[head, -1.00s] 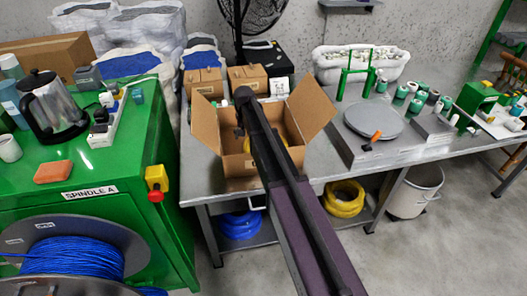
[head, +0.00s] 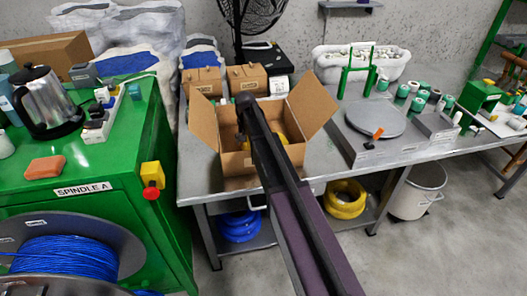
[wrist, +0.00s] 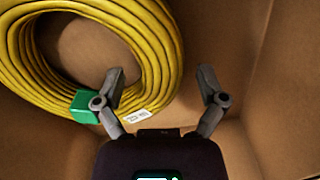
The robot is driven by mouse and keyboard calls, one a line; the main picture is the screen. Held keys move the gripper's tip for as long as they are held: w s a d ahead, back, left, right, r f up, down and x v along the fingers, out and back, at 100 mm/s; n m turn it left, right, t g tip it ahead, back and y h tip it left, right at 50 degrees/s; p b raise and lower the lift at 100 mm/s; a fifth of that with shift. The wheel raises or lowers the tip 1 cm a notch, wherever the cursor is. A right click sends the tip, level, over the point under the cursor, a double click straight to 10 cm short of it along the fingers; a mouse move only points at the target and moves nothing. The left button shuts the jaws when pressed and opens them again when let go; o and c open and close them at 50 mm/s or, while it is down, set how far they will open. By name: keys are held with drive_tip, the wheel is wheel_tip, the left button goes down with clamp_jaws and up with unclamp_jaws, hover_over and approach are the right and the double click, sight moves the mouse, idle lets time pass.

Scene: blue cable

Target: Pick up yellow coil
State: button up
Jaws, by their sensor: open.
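A yellow coil (wrist: 160,60) with a green clip and a white label lies inside an open cardboard box, filling the upper left of the wrist view. In the head view only a bit of the yellow coil (head: 283,139) shows in the box (head: 237,165), mostly hidden behind my arm. My gripper (wrist: 163,82) is open in the wrist view. Its left finger overlaps the coil near the green clip in the picture; its right finger is right of the coil over bare cardboard. Nothing is between the fingertips except the coil's right edge behind them. Contact cannot be told.
The box stands on a grey metal table (head: 213,188) with its flaps spread. Another yellow coil (head: 345,198) and a blue coil (head: 238,226) lie on the shelf below. A round grey plate (head: 375,118) is to the right; a green cabinet (head: 90,175) stands left.

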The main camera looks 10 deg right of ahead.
drive_tip(key=shift+f+b, duration=0.45)
drive_tip(key=shift+f, duration=0.25)
clamp_jaws()
idle(0.3)
drive_tip(key=shift+r, duration=0.1)
wheel_tip(320, 180, up, 18)
drive_tip(key=p, duration=1.8)
idle(0.6)
wheel_tip(320, 180, up, 17)
drive_tip(key=p, duration=1.7)
drive_tip(key=shift+f, duration=0.2)
drive_tip(key=shift+s, duration=0.1)
